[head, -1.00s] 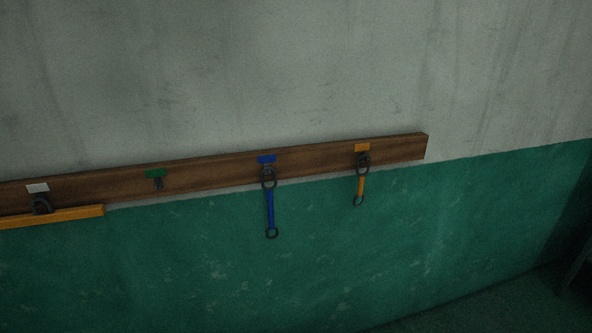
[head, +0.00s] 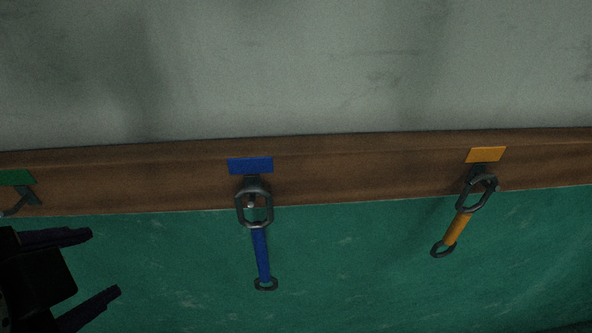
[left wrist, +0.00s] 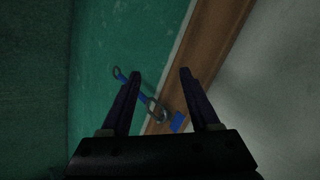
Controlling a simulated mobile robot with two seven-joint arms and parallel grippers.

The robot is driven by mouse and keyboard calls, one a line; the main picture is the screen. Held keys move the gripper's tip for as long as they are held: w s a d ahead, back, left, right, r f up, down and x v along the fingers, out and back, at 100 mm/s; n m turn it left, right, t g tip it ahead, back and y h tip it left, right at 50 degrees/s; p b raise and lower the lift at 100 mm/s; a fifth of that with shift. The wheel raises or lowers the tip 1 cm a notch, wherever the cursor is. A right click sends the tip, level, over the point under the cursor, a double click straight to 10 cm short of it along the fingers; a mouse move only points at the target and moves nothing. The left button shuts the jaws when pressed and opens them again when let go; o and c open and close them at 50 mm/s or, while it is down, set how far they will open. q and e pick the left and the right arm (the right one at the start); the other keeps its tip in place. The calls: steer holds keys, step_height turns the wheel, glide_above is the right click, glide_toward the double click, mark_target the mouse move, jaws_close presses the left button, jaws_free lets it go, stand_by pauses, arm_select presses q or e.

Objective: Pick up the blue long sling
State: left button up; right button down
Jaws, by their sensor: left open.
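The blue long sling (head: 261,252) hangs from a hook on the wooden rail, below a blue tag (head: 250,165). It has a dark metal ring at the top and a smaller ring at the bottom. My left gripper (head: 105,264) is open and empty at the lower left, apart from the sling and to its left. In the left wrist view the sling (left wrist: 134,85) shows beyond and between the two open fingers (left wrist: 158,78), slanting, partly covered by the left finger. My right gripper is not in view.
The wooden rail (head: 350,170) runs across the wall. A shorter orange sling (head: 457,228) hangs to the right under an orange tag (head: 486,154). A green tag (head: 17,178) with an empty hook is at the far left. The green wall (head: 350,270) between the slings is clear.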

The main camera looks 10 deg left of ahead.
arm_select(q)
steer(key=w+f+m+t+y+b, duration=0.1)
steer(key=w+f+m+t+b, duration=0.25)
steer(key=f+m+b, duration=0.35)
steer(key=m+t+h+b, duration=0.3)
steer(key=m+t+b, duration=0.4)
steer(key=m+b, duration=1.1)
glide_toward(258, 246)
steer(key=w, duration=0.1)
steer(key=shift+m, duration=0.5)
steer(key=w, duration=0.1)
steer(key=w+p, duration=0.1)
steer(key=w, duration=0.1)
steer(key=w+p, duration=0.1)
steer(key=shift+w+r, duration=0.25)
steer(key=shift+r, duration=0.15)
steer(key=w, duration=0.3)
steer(key=w+a, duration=0.1)
steer(key=w, duration=0.1)
steer(key=shift+w+f+p, duration=0.3)
steer(key=shift+p, duration=0.05)
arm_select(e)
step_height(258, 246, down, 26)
arm_select(q)
steer(key=shift+c, duration=0.2)
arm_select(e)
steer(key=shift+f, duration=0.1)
arm_select(q)
jaws_close()
